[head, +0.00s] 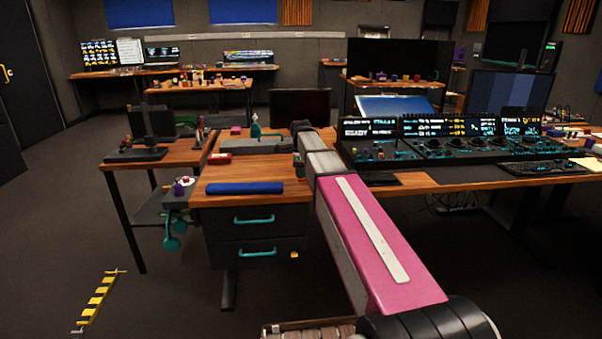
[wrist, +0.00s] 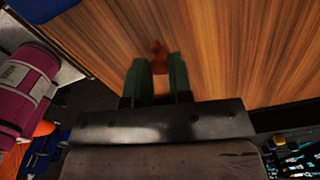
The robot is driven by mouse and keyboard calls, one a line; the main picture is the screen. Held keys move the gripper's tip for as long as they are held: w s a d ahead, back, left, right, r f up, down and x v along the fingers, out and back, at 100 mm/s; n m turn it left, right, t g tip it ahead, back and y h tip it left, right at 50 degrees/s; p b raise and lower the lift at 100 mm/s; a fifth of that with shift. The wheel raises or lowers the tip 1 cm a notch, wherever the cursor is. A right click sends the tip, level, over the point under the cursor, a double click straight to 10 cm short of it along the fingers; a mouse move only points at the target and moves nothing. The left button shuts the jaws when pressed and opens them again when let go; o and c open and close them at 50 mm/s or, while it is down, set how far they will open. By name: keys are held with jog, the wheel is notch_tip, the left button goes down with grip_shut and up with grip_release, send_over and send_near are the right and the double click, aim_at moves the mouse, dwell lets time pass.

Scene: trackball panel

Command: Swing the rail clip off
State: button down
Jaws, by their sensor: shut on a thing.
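My gripper (wrist: 161,78) points at the wooden desk top with its two dark green fingers. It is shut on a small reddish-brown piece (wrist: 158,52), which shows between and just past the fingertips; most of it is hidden. I cannot tell whether this piece is the rail clip. In the head view my gripper (head: 299,166) is small and dark at the desk's right part, below the end of my pink arm. A teal upright piece (head: 255,128) stands on a long grey bar (head: 262,145) to the left of my gripper; its exact form is too small to tell.
A blue roll (head: 244,188) lies at the desk's front edge, and a red box (head: 220,158) lies behind it. A lit control console (head: 430,140) stands to the right. Drawers with teal handles (head: 254,220) are below. Bare wood (head: 285,185) lies in front of the grey bar.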

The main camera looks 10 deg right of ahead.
jog(key=c, duration=1)
grip_release()
jog(key=shift+c, duration=0.2)
notch_tip(320, 180, up, 11)
jog(key=shift+f, duration=0.1)
